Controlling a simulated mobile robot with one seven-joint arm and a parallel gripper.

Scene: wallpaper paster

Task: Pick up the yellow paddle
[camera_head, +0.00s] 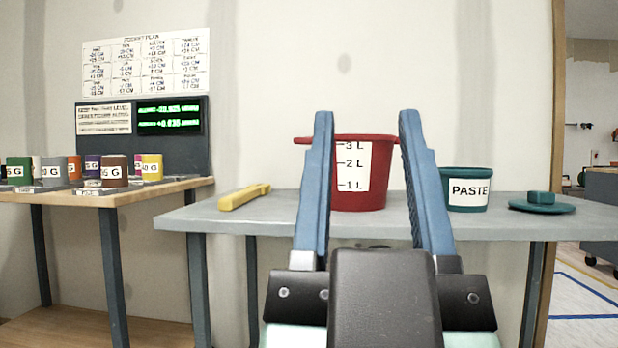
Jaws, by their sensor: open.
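The yellow paddle (244,197) lies flat on the left part of the grey table (285,222), slanting slightly up to the right. My gripper (366,118) is open and empty, with its two blue fingers pointing up in the picture. The paddle is to the left of my gripper and apart from it. The fingers overlap the red bucket (345,202) in the view; I cannot tell how far in front of it they are.
A teal paste tub (466,174) and a teal lid (541,205) with a block handle stand on the right of the table. At left, a wooden table (120,198) holds several colored weights and a display (170,117). The table between paddle and bucket is clear.

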